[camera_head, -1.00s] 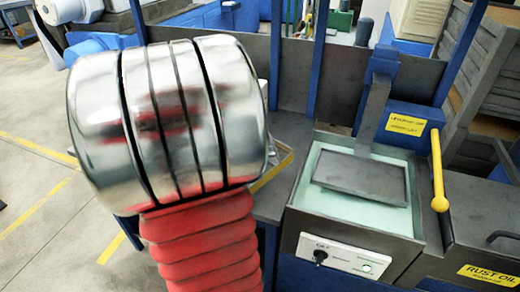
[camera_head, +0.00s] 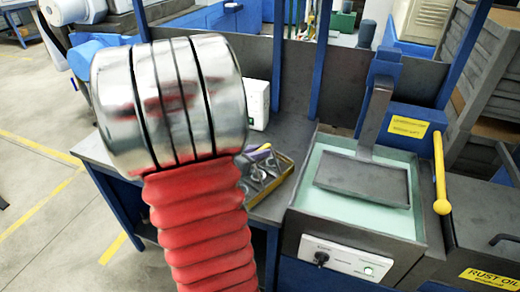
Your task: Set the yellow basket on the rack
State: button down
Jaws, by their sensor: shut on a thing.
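A yellow-edged tray or basket (camera_head: 276,184) with several grey metal parts in it sits on the grey bench, right of my arm. Its left part is hidden behind my silver and red arm, so I cannot tell its full shape. A purple piece shows at its far edge. A flat dark tray-like platform (camera_head: 362,181), which may be the rack, hangs from an upright arm over the pale green liquid of a tank. Nothing lies on it. My gripper cannot be seen; my arm covers the middle left of the view.
The tank (camera_head: 350,258) has a front control panel with a black knob. A yellow lever (camera_head: 441,175) stands at its right, beside a box labelled rust oil (camera_head: 488,278). A white box (camera_head: 257,104) stands on the bench behind my arm. Blue posts rise behind.

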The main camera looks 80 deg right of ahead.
jog(key=c, duration=1.7)
grip_release()
jog(key=shift+w+a+r, duration=0.25)
jog(key=shift+w+a, duration=0.05)
jog(key=shift+a, duration=0.1)
jog(key=shift+v, duration=5.45)
jog(key=shift+a, duration=0.1)
